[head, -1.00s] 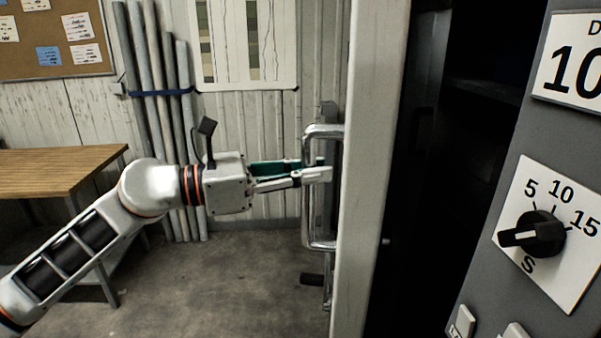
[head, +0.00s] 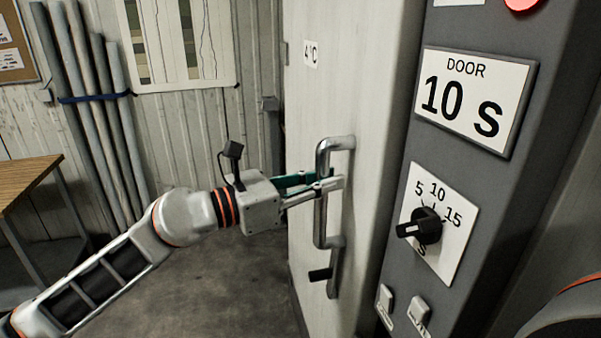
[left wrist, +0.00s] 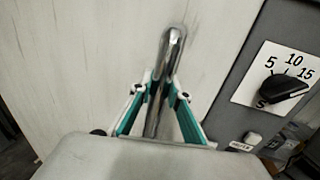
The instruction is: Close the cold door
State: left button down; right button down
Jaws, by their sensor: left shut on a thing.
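The cold door (head: 366,90) is a pale panel with a small "4°C" label (head: 310,53). Its right edge lies along the grey control panel (head: 395,165), with no dark opening visible between them. I cannot tell whether it is latched. A chrome D-shaped handle (head: 320,225) stands upright on the door, with a black-tipped lever (head: 320,275) below it. My left gripper (head: 328,185) is shut on the handle's upper part. In the left wrist view the handle (left wrist: 165,60) runs between the green-padded fingers (left wrist: 163,95). My right gripper is out of view.
The grey panel carries a "DOOR 10 S" sign (head: 472,100), a black dial (head: 424,226), small switches (head: 418,308) and a lit red lamp (head: 522,3). A wooden table (head: 25,182) and strapped pipes (head: 92,110) stand at the left. The floor between is clear.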

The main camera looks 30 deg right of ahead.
pick_arm(q)
jog(key=shift+s+d+r+p, duration=0.1)
jog(key=shift+s+d+p, duration=0.15)
jog(key=shift+d, duration=0.4)
jog(key=shift+s+d+r+p, duration=0.1)
jog(key=shift+s+d, duration=0.25)
jog(key=shift+d, duration=0.25)
jog(key=c, duration=2)
grip_release()
jog(key=shift+o, duration=0.5)
jog(key=shift+s+d+f, duration=0.15)
jog(key=shift+d, duration=0.05)
send_near(351, 177)
jog(key=a, duration=0.4)
